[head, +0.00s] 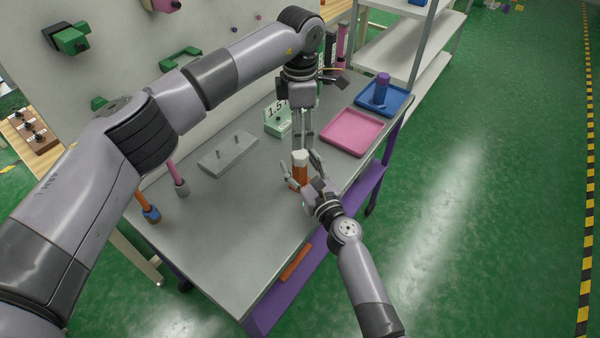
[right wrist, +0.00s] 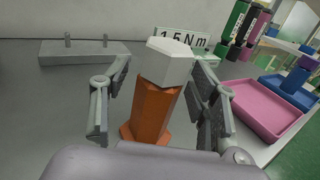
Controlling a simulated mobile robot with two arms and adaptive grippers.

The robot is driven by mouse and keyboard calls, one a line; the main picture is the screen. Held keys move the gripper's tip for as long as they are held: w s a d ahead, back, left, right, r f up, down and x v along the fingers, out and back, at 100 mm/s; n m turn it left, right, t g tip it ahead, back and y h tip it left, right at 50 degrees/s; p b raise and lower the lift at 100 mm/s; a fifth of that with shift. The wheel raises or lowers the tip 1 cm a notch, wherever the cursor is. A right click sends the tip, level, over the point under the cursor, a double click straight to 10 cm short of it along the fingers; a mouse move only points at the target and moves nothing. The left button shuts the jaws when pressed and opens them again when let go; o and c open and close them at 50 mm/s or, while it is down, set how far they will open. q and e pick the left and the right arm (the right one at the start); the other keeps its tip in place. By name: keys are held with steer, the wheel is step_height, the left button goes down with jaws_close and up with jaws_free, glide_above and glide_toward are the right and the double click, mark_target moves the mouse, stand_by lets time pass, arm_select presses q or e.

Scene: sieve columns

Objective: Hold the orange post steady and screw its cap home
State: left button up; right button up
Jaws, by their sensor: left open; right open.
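The orange post (head: 299,177) stands upright on the grey table, with a white six-sided cap (head: 299,156) on its top. In the right wrist view the post (right wrist: 150,112) and cap (right wrist: 169,62) show large; I cannot tell how far the cap is screwed down. My right gripper (head: 302,164) is open, its fingers on either side of the post with visible gaps. My left gripper (head: 303,146) points straight down just above the cap, open and empty. It does not show in the right wrist view.
A sign reading 1.5 Nm (right wrist: 183,38) stands behind the post. A pink tray (head: 351,132) and a blue tray (head: 397,103) with a purple-topped blue piece lie to the right. A grey block with pegs (head: 227,155) lies left. Tools (head: 151,213) stand at the left edge.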

jaws_close()
stand_by(0.8)
